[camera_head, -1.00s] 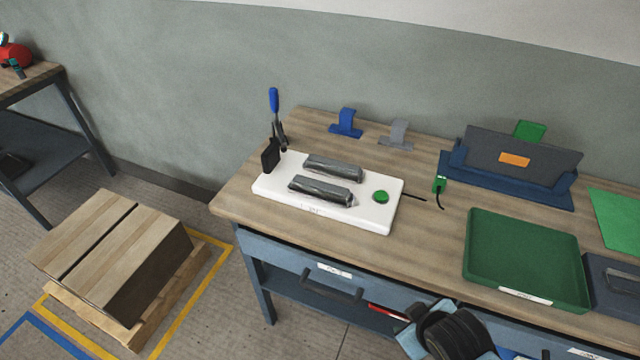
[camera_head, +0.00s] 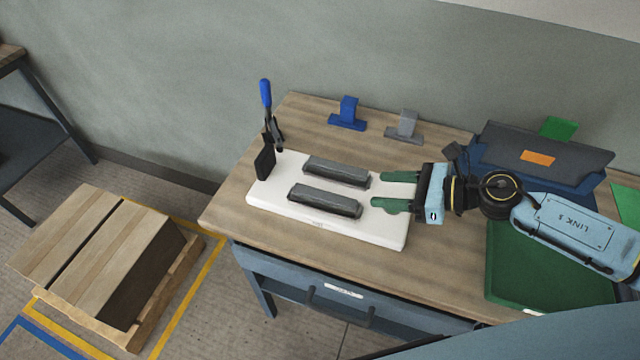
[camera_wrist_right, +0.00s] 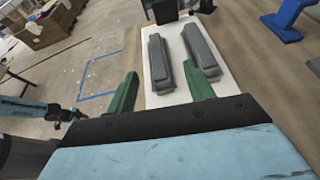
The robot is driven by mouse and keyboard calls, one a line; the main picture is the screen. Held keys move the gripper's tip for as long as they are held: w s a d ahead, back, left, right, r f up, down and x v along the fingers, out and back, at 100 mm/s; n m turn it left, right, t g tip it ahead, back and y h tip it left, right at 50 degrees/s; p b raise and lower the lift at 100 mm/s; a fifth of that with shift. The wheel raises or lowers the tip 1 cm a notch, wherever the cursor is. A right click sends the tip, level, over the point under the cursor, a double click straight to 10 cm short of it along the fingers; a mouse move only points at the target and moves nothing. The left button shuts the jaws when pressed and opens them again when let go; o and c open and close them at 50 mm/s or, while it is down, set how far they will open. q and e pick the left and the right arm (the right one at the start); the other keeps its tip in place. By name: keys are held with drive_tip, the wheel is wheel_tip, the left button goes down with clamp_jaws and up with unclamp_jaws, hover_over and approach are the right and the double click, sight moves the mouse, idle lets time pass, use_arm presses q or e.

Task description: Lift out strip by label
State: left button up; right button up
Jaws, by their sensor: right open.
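Two dark grey strips lie side by side on a white mould plate (camera_head: 385,236) on the wooden bench. The back strip (camera_head: 337,171) and the front strip (camera_head: 325,200) also show in the right wrist view, at right (camera_wrist_right: 200,48) and left (camera_wrist_right: 160,62). My right gripper (camera_head: 393,191) is open and empty, its green fingers pointing left over the plate's right end, just short of the strips. No label is readable on the strips. My left gripper is not seen.
A blue-handled toggle clamp (camera_head: 268,125) stands at the plate's left end. A blue stand (camera_head: 347,115) and a grey stand (camera_head: 405,127) are behind. A green tray (camera_head: 505,289) lies under my right arm. A dark screen in a blue holder (camera_head: 540,148) stands back right.

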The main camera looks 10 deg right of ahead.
drive_tip(key=shift+w+d+f+n+g, duration=0.1)
drive_tip(key=shift+f+n+g, duration=0.2)
drive_tip(key=shift+n, duration=0.1)
drive_tip(key=p, duration=0.2)
approach(324, 195)
drive_tip(key=shift+w+a+f, duration=0.1)
drive_tip(key=shift+w+a, duration=0.65)
drive_tip(key=shift+w, duration=0.25)
drive_tip(key=shift+x, duration=0.85)
drive_tip(key=a, duration=0.1)
drive_tip(key=w+a+f, duration=0.1)
drive_tip(key=a+f, duration=0.1)
drive_tip(key=shift+w+a+f+p, duration=0.25)
drive_tip(key=shift+a+p, duration=0.05)
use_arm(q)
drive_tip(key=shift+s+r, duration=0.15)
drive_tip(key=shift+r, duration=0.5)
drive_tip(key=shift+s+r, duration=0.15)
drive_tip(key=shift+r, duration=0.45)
use_arm(e)
drive_tip(key=c, duration=1.1)
drive_tip(key=shift+r, duration=0.1)
